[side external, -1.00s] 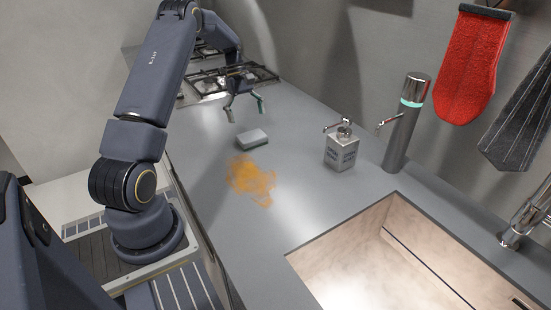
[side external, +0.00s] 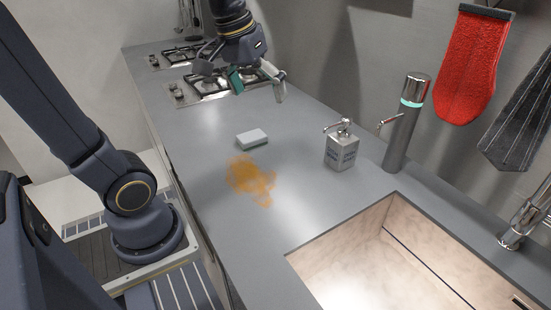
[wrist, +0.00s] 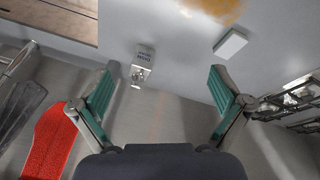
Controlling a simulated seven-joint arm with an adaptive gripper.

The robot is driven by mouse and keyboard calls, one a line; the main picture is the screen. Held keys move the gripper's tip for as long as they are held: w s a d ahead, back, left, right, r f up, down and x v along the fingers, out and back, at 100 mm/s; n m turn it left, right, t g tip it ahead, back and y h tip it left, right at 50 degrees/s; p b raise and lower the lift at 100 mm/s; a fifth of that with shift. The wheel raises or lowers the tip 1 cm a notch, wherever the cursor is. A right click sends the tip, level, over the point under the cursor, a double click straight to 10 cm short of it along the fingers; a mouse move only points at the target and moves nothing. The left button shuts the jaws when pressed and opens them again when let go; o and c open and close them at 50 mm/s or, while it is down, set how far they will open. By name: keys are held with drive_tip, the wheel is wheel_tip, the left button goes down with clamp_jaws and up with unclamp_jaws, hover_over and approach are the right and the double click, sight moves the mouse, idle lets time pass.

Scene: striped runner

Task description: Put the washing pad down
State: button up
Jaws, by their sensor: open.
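The washing pad (side external: 252,138), a small white block with a darker lower layer, lies flat on the grey counter just behind an orange stain (side external: 252,180). My gripper (side external: 259,92) is open and empty, raised above the counter beyond the pad, towards the stove. In the wrist view the pad (wrist: 230,44) lies apart from the green-padded fingers, beyond the right fingertip. The open gripper (wrist: 162,75) has a wide gap with nothing held between the fingers. The stain (wrist: 215,8) shows at the top edge of the wrist view.
A soap dispenser (side external: 341,147) and a tall metal cylinder (side external: 405,125) stand right of the pad. The sink (side external: 385,260) opens at the front right. A gas stove (side external: 215,85) is at the back. A red mitt (side external: 470,65) hangs on the wall.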

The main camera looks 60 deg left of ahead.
drive_tip(key=s+d+f+m+t, duration=0.2)
drive_tip(key=s+d+m, duration=0.2)
drive_tip(key=s, duration=0.2)
drive_tip(key=shift+s+d+f, duration=0.2)
drive_tip(key=shift+s+d, duration=0.05)
drive_tip(key=shift+s, duration=0.1)
drive_tip(key=shift+s+d+f+m, duration=0.15)
drive_tip(key=shift+s+f+m, duration=0.15)
drive_tip(key=shift+s+m, duration=0.1)
drive_tip(key=shift+c, duration=0.8)
